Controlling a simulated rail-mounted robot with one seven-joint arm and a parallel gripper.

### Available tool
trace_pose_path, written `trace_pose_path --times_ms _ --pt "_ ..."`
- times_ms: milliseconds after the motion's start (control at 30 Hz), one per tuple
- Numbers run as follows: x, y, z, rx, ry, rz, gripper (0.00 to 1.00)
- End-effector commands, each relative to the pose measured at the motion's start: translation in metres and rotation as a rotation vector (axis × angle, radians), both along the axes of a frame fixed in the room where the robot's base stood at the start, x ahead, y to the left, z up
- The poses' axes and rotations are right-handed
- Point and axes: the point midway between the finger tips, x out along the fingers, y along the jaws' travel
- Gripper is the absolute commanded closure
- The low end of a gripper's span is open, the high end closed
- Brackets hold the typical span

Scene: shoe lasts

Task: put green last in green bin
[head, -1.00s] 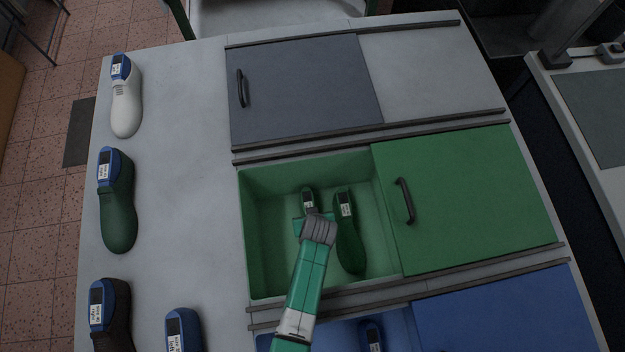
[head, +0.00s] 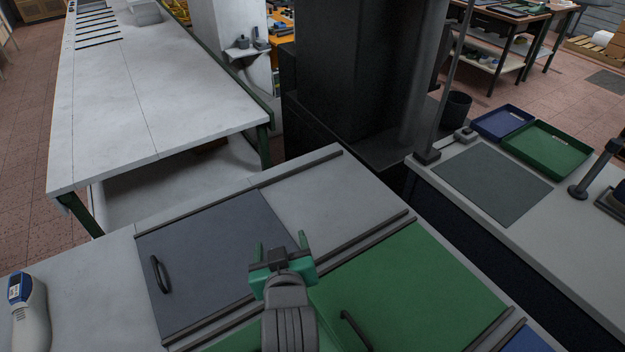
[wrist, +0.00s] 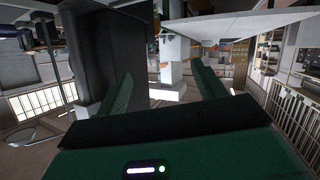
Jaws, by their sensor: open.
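My gripper (head: 281,245) is raised above the bench in the head view, with its fingers pointing away from me. In the wrist view its two green fingers (wrist: 165,88) stand wide apart with nothing between them. The green bin's sliding lid (head: 415,290) shows at the lower right, with a dark handle. Only a small strip of the green bin (head: 235,342) shows at the bottom edge, partly behind my arm. No green last is in view now.
A grey lid (head: 205,262) with a dark handle lies left of my gripper. A side table (head: 495,185) on the right holds a green tray (head: 546,150) and a blue tray (head: 502,122). A dark column (head: 345,75) stands behind.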

Motion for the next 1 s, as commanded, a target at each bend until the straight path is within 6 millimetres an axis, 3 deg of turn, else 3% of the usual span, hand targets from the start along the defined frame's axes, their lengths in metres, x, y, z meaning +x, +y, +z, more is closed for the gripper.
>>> trace_pose_path --times_ms 33,133,200,300,400,500,567,867,1000 --pt "-0.001 -0.008 0.062 0.028 -0.12 -0.024 0.31" --pt "-0.026 -0.025 0.179 0.095 -0.358 -0.07 0.31" --pt "-0.056 -0.037 0.252 0.144 -0.519 -0.093 0.31" --pt "-0.107 -0.051 0.331 0.202 -0.717 -0.113 0.31" --pt "-0.15 -0.06 0.377 0.244 -0.85 -0.122 0.31" --pt "-0.174 -0.064 0.399 0.264 -0.92 -0.126 0.31" --pt "-0.18 -0.065 0.404 0.27 -0.936 -0.126 0.31" --pt "-0.181 -0.065 0.404 0.271 -0.937 -0.125 0.31" --pt "-0.18 -0.065 0.434 0.272 -0.936 -0.124 0.31"
